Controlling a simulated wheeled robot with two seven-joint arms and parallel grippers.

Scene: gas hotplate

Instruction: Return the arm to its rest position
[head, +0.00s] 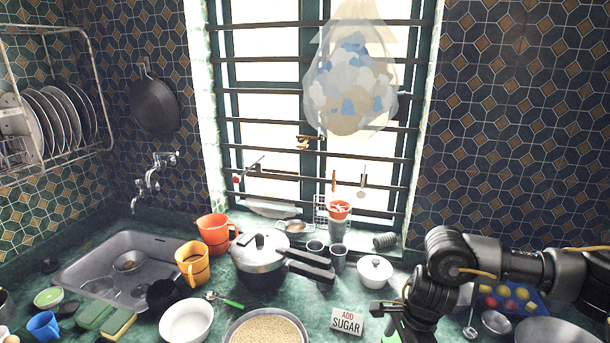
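My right arm comes in from the right edge, bends at a dark elbow and points down over the counter. My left arm and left gripper are not in view.

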